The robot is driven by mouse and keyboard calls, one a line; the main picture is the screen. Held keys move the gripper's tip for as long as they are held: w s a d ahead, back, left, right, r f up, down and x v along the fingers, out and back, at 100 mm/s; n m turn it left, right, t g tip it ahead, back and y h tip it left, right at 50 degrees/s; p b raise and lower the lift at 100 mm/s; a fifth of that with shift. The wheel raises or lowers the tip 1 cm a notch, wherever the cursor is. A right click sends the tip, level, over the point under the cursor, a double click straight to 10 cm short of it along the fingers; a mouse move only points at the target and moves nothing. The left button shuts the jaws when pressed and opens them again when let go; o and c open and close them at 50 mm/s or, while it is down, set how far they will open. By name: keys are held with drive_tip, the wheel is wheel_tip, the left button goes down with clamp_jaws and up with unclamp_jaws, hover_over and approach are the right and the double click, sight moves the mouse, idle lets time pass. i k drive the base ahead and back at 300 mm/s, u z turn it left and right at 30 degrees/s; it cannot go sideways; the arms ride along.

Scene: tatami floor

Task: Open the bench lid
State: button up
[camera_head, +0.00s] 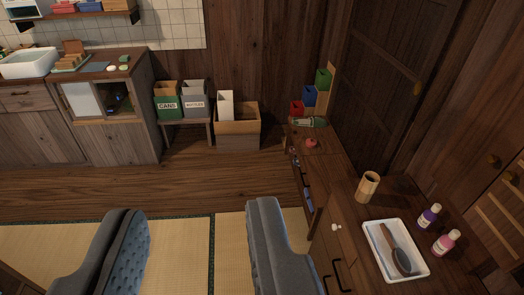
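My gripper (200,245) shows at the bottom of the view as two thick grey fingers set wide apart. The left finger has a dimpled blue inner face. The gap between them is empty, with tatami behind. I cannot identify for sure a bench with a lid. A brown wooden edge (14,282) cut off at the bottom left may be part of a bench or table. A low bench-like wooden stand (188,124) at the back carries bins, and no lid shows on it.
A long wooden cabinet (352,235) runs along the right, with a white tray (377,262), bottles (445,242) and a wooden cup (368,187) on top. Bins (168,100) and a wooden box (238,128) stand at the back. The middle floor is clear.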

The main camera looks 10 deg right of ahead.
sight(319, 169)
drive_tip(key=u, duration=0.4)
drive_tip(key=i, duration=2.45)
drive_tip(key=z, duration=0.75)
drive_tip(key=i, duration=1.1)
drive_tip(key=z, duration=0.45)
